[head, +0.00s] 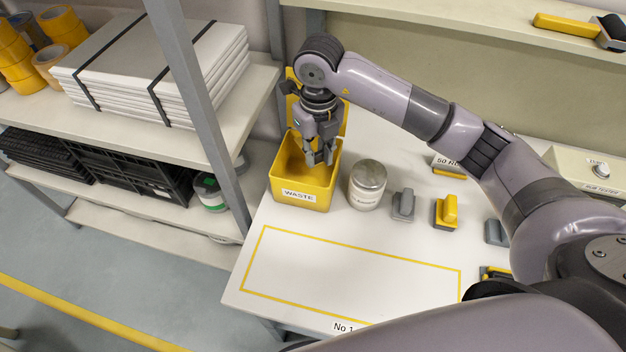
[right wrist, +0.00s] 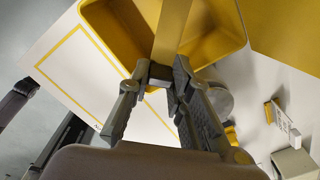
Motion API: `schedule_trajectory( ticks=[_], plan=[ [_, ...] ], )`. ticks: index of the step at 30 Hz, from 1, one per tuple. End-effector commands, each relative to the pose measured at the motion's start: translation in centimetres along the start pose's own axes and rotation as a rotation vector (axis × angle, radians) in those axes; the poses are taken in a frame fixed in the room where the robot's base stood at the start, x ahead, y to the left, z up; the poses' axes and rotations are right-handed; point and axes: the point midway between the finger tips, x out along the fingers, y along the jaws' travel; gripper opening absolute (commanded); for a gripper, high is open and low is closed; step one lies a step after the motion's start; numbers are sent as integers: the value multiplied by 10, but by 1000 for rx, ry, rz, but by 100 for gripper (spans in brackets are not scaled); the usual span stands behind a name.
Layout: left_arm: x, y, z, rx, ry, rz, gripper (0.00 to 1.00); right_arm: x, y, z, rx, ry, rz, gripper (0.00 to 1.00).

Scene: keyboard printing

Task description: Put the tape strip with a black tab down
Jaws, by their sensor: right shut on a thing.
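My right gripper (head: 318,160) is over the yellow waste bin (head: 318,203), with its fingers pointing down into the bin's opening. In the right wrist view its fingertips (right wrist: 161,74) are shut on the end of a yellow tape strip (right wrist: 173,32), which runs away from them across the bin (right wrist: 222,48). A dark patch shows between the fingertips, but I cannot tell whether it is the black tab. In the head view I cannot make out the strip apart from the bin. My left gripper is not in view.
A lidded jar (head: 367,187) stands right of the bin, then a grey block (head: 403,205) and a yellow-and-grey block (head: 446,212). The yellow-outlined area (head: 345,232) in front is clear. A grey shelf post (head: 190,85) rises left of the bin.

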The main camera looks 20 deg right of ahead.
Motion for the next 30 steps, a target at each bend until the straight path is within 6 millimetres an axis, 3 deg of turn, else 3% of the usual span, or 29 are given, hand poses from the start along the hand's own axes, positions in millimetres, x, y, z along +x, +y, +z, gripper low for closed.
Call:
schedule_trajectory(
  ticks=[3,9,14,22,30],
  plan=[
    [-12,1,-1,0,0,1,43,31,0,-2,0,7,0,0],
    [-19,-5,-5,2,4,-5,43,69,1,-1,-2,2,1,0],
    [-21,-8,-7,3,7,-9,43,82,1,0,-2,0,1,0],
    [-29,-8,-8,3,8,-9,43,118,1,0,-2,1,1,0],
    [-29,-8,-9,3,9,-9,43,122,1,0,-3,-2,0,0]
  ],
)
